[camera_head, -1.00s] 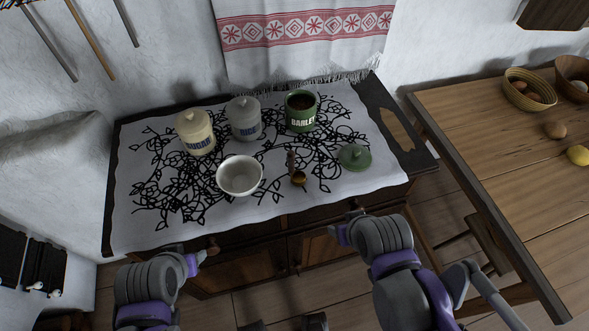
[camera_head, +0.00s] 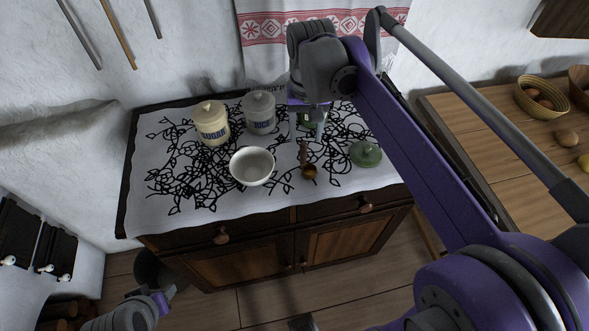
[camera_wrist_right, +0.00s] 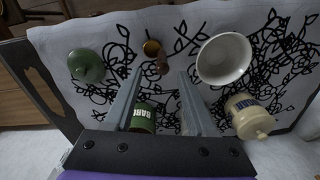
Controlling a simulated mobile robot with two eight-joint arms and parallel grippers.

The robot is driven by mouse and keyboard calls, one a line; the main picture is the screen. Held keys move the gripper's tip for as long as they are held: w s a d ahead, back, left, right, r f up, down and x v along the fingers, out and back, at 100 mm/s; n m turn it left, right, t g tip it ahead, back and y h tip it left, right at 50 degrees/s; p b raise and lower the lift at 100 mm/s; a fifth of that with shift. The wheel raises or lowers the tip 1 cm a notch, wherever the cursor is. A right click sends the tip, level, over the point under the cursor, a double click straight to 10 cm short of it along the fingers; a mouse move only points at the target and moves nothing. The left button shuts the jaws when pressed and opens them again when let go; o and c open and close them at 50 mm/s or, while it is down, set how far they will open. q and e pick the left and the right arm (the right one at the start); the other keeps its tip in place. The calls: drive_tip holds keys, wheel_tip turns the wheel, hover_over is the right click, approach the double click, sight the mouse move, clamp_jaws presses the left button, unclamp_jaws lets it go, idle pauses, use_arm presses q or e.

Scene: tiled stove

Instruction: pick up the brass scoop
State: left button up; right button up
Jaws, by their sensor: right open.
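The brass scoop (camera_head: 309,172) lies on the patterned cloth between the white bowl and the green lid, its wooden handle pointing to the back. In the right wrist view the scoop (camera_wrist_right: 151,48) is just beyond the fingertips, its handle between their lines. My right gripper (camera_head: 307,137) is open and empty, above the cloth near the handle end and in front of the barley canister; it also shows in the wrist view (camera_wrist_right: 160,76). My left gripper (camera_head: 161,299) is low in front of the cabinet, its jaws unclear.
A white bowl (camera_head: 252,166) stands left of the scoop, a green lid (camera_head: 366,154) right. The sugar jar (camera_head: 211,124) and rice jar (camera_head: 260,113) stand behind. The barley canister (camera_wrist_right: 143,117) is partly hidden beneath my right gripper. A wooden table (camera_head: 470,112) is at the right.

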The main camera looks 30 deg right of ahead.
sight(303, 159)
drive_tip(key=shift+w+d+r, duration=0.1)
drive_tip(key=shift+w+d, duration=0.05)
drive_tip(key=shift+w, duration=0.2)
drive_tip(key=shift+w+f, duration=0.1)
drive_tip(key=shift+f, duration=0.2)
drive_tip(key=f, duration=1)
drive_tip(key=shift+s+a+b, duration=0.2)
drive_tip(key=shift+a+b, duration=0.05)
drive_tip(key=shift+b, duration=0.05)
drive_tip(key=shift+c, duration=0.3)
clamp_jaws()
